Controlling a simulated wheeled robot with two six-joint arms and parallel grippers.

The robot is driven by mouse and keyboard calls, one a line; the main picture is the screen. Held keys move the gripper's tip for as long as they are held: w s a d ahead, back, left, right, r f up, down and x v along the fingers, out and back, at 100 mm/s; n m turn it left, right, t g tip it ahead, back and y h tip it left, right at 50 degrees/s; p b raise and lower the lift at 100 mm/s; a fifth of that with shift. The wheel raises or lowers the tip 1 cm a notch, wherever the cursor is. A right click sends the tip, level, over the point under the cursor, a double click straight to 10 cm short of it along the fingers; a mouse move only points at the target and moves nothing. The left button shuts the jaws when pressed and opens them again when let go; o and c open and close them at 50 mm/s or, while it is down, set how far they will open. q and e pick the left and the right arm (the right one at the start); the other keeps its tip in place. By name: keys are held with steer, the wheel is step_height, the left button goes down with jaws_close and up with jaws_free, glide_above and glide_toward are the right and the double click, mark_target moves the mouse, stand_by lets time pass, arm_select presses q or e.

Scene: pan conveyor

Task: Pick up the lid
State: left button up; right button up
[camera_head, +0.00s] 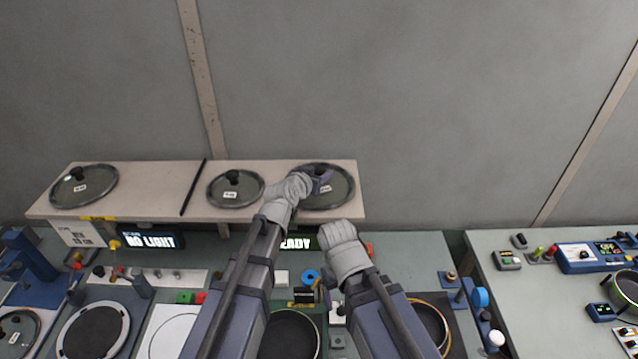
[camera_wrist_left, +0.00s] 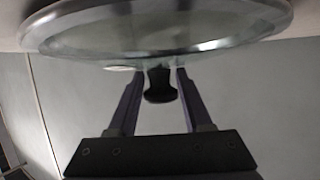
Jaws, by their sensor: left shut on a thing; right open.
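The lid (camera_head: 339,194) is round dark glass with a light rim and a small white label, at the right end of the beige shelf. In the left wrist view the lid (camera_wrist_left: 90,38) fills the top, its dark knob (camera_wrist_left: 160,88) between my fingers. My left gripper (camera_head: 318,180) is at the lid's centre, shut on the knob; it also shows in the left wrist view (camera_wrist_left: 158,76). Whether the lid is clear of the shelf cannot be told. My right gripper (camera_head: 326,297) is open, low over the counter by the pans, mostly hidden behind its wrist.
The shelf (camera_head: 150,172) also holds a middle lid (camera_head: 222,192) and a left lid (camera_head: 98,184), with a thin dark rod (camera_head: 193,188) between them. Below is a counter with a dark pan (camera_head: 290,338), another pan (camera_head: 430,322), buttons and display boxes. A grey wall stands close behind.

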mark_target(319, 169)
arm_select(q)
jaws_close()
steer(key=shift+r, duration=0.1)
step_height(319, 169, up, 10)
steer(key=p, duration=1)
steer(key=shift+s, duration=0.1)
